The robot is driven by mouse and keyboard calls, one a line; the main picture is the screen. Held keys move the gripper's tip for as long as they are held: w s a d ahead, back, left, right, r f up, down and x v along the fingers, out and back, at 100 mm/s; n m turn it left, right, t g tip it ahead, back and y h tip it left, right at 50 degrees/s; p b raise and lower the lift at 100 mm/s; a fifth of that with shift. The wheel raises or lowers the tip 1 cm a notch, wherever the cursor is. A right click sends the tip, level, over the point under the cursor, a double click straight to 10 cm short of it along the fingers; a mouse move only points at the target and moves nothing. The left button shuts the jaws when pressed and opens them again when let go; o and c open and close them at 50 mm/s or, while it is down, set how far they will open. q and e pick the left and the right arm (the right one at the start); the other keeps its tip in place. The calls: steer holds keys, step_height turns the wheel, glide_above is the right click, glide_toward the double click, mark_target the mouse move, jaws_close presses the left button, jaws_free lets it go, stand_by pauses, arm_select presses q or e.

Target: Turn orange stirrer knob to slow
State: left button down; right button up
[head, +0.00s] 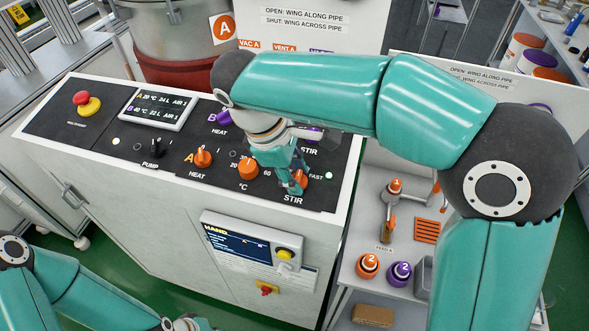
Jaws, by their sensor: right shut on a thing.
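The orange stirrer knob (302,178) sits at the right end of the black control panel, above the lower "STIR" label and beside "FAST". My right gripper (297,182) reaches down onto it from above and is shut on it. The fingers and wrist hide much of the knob and part of the scale, so its pointer cannot be read.
On the panel are an orange heat knob (203,158), an orange temperature knob (249,169), a black pump switch (155,145), a display (157,108) and a red emergency button (81,98). A hand screen (238,243) hangs on the front. A shelf with orange and purple valves stands right.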

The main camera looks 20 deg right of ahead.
steer(key=shift+m, duration=0.3)
steer(key=o, duration=1.2)
steer(key=shift+c, duration=0.2)
steer(key=v, duration=1.2)
steer(key=shift+w, duration=0.15)
